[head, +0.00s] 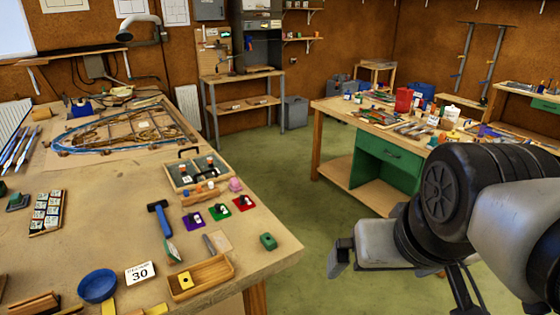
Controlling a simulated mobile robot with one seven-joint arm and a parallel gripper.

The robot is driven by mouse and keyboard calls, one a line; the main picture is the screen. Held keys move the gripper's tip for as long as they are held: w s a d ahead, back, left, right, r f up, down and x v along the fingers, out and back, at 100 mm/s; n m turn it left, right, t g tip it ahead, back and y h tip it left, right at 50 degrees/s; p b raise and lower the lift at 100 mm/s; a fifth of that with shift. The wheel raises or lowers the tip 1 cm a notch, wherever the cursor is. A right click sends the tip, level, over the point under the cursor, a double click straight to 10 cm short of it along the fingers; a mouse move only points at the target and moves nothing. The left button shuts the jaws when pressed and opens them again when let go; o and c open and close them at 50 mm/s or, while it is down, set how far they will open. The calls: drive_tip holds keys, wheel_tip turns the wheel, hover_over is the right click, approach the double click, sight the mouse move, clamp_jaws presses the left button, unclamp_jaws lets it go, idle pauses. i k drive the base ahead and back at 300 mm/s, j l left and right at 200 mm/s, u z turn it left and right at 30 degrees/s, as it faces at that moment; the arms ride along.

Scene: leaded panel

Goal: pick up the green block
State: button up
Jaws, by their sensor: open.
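A small green block (268,241) sits on the wooden workbench (110,240), close to its right edge at the front corner. My gripper (343,255) is to the right of the block, beyond the bench edge and over the green floor. It is open, with nothing seen between its jaws, and clearly apart from the block. My arm hides part of the right side of the view.
Left of the block lie a wooden tray (203,280) with a yellow piece, a blue hammer (160,217) and coloured squares. A blue bowl (97,286) and a "30" card (141,272) are farther left. A second bench (335,105) stands behind.

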sight(268, 240)
drive_tip(key=u, duration=0.55)
drive_tip(key=k+l, duration=0.2)
drive_tip(key=i+l+u, duration=0.2)
drive_tip(key=i+u, duration=0.15)
drive_tip(key=i+l+u, duration=0.75)
drive_tip(key=i+l, duration=0.1)
